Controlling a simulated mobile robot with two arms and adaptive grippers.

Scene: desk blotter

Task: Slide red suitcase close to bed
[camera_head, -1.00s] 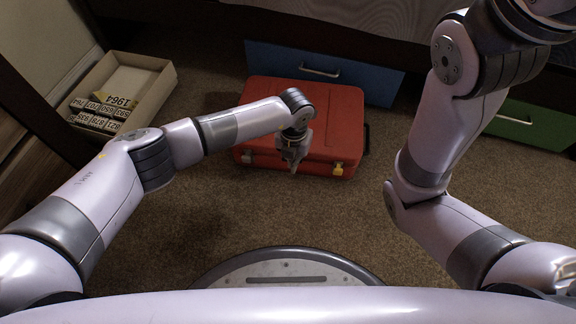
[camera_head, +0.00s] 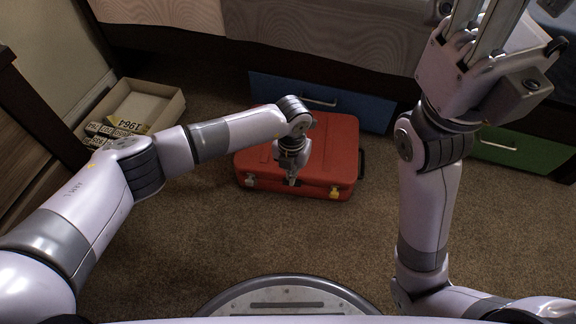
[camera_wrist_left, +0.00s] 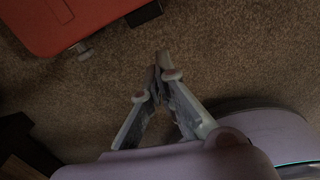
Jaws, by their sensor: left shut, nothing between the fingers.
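The red suitcase (camera_head: 335,150) lies flat on the carpet, close in front of the blue drawer under the bed (camera_head: 300,35). Its front side has metal latches and its handle is at the right. My left gripper (camera_head: 291,181) points down at the suitcase's front side in the head view and hides part of it. In the left wrist view, the gripper (camera_wrist_left: 160,72) is shut and empty, with the suitcase (camera_wrist_left: 70,20) apart from it at upper left. My right gripper (camera_head: 482,28) is raised at upper right; its fingertips are out of frame.
A blue drawer (camera_head: 350,105) and a green drawer (camera_head: 520,152) are under the bed. An open box (camera_head: 165,110) with numbered items stands at the left. The carpet in front of the suitcase is free.

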